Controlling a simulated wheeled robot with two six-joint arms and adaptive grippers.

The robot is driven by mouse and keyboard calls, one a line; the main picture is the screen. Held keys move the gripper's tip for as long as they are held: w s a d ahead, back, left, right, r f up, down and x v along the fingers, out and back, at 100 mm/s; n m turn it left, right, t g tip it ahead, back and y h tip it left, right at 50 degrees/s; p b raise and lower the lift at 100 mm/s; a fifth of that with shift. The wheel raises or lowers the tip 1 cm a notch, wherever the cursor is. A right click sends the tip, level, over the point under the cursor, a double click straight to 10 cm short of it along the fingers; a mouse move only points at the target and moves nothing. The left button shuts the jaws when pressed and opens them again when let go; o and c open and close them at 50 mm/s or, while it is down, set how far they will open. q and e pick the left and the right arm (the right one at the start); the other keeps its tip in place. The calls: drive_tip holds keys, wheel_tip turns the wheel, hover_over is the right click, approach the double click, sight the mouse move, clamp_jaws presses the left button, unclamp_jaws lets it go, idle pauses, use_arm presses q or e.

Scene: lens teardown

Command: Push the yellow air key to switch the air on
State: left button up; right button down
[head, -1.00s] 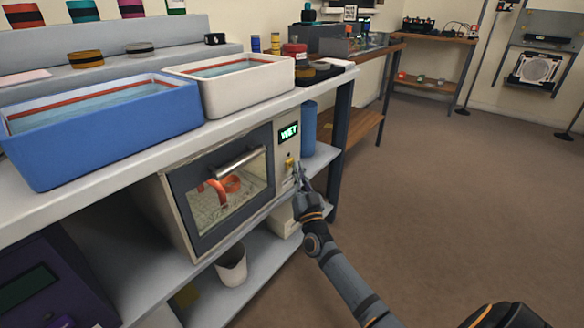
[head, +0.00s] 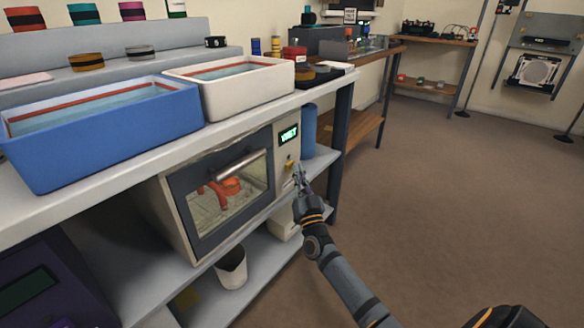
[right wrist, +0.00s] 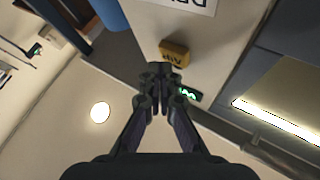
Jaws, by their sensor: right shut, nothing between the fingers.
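The yellow air key (head: 290,164) is on the front panel of the cabinet (head: 184,212), below a green display (head: 289,134) reading "WET". In the right wrist view the key (right wrist: 174,53) is a yellow block marked "AIR", just beyond my fingertips. My right gripper (head: 298,173) is shut and empty, close in front of the panel beside the key. The fingertips (right wrist: 158,76) look near the key's edge; I cannot tell whether they touch it. An orange part (head: 226,188) shows behind the cabinet's window. My left gripper is not in view.
A blue tub (head: 105,135) and a white tub (head: 232,92) stand on the bench above the cabinet. A blue cylinder (head: 309,133) stands right of the cabinet. A pale bin (head: 231,270) is on the shelf below. The floor to the right is clear.

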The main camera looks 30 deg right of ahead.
drive_tip(key=shift+w, duration=0.1)
drive_tip(key=shift+w+a, duration=0.15)
drive_tip(key=shift+w, duration=0.15)
idle(0.4)
drive_tip(key=shift+s+r+p, duration=0.15)
drive_tip(key=shift+s+p, duration=0.1)
drive_tip(key=shift+p, duration=0.25)
drive_tip(key=shift+s, duration=0.15)
drive_tip(key=shift+d, duration=0.2)
